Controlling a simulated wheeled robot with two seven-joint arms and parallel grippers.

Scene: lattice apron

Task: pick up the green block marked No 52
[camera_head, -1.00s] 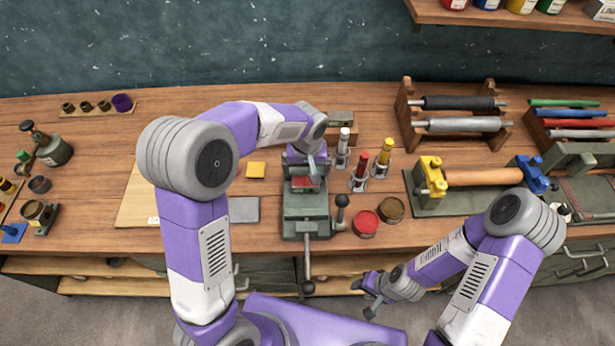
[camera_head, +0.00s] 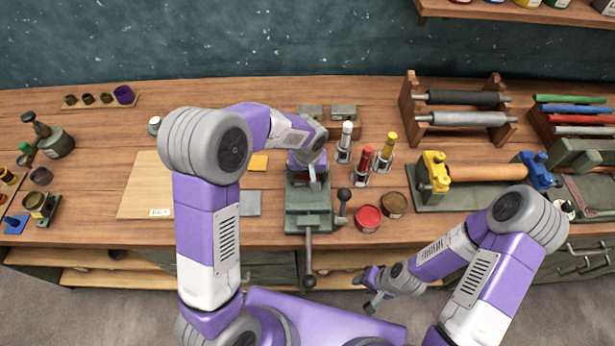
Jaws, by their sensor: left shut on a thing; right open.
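My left gripper (camera_head: 314,176) is over the top of the green vise (camera_head: 308,218), at the bench's front edge. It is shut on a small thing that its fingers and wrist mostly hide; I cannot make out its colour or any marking. Two grey-green blocks, a left one (camera_head: 312,111) and a right one (camera_head: 344,112), sit side by side on a wooden base behind my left wrist. No number 52 is readable anywhere. My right gripper (camera_head: 371,289) is open and empty, low in front of the bench, apart from everything.
Right of the vise stand white (camera_head: 346,136), red (camera_head: 364,160) and yellow (camera_head: 388,148) tubes in holders, with a red tin (camera_head: 368,218) and a brown tin (camera_head: 394,205). A roller rack (camera_head: 408,110) is farther right. A pale board (camera_head: 147,190) lies left.

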